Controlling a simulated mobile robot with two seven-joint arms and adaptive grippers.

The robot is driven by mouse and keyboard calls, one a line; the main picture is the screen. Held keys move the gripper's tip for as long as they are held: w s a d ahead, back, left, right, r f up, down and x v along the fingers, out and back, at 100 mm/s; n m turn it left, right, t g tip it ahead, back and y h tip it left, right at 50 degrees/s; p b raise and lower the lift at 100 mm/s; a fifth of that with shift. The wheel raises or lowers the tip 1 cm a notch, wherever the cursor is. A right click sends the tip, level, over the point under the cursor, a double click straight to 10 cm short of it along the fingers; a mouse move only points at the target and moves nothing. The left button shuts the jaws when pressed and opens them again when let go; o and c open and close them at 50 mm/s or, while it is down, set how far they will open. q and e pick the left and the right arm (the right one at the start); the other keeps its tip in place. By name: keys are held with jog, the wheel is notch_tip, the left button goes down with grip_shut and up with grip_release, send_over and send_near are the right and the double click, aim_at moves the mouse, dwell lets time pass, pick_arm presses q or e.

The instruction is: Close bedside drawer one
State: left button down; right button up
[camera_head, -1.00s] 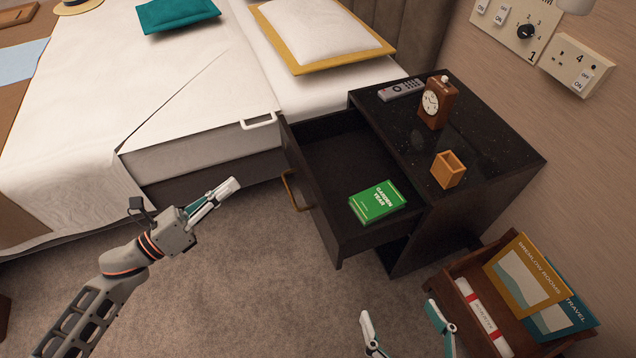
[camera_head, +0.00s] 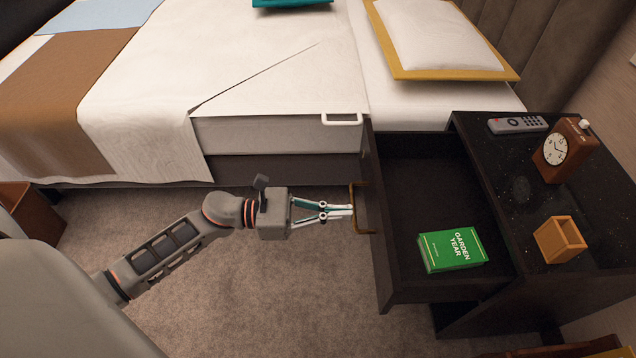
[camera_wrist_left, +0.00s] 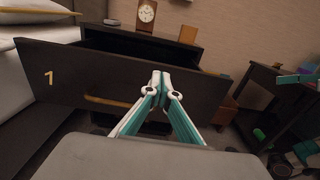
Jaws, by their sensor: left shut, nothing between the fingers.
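Bedside drawer one (camera_head: 383,265) is pulled out of the dark bedside table (camera_head: 480,320). Its front (camera_wrist_left: 205,95) carries a "1" in the left wrist view. A brass-coloured bar handle (camera_head: 359,222) is on that front; it also shows in the left wrist view (camera_wrist_left: 108,101).
On the table top are a remote (camera_head: 517,124), a clock (camera_head: 566,150) and an orange-brown holder (camera_head: 560,240). The bed (camera_head: 270,135) with a white rail (camera_head: 342,120) is beside the drawer. Carpet (camera_head: 270,290) below is clear.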

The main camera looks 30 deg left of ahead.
aim_at(381, 212)
pick_arm(q)
jog(key=shift+x, duration=2.75)
pick_arm(e)
jog(key=shift+s+a+f, duration=0.1)
jog(key=shift+a, duration=0.05)
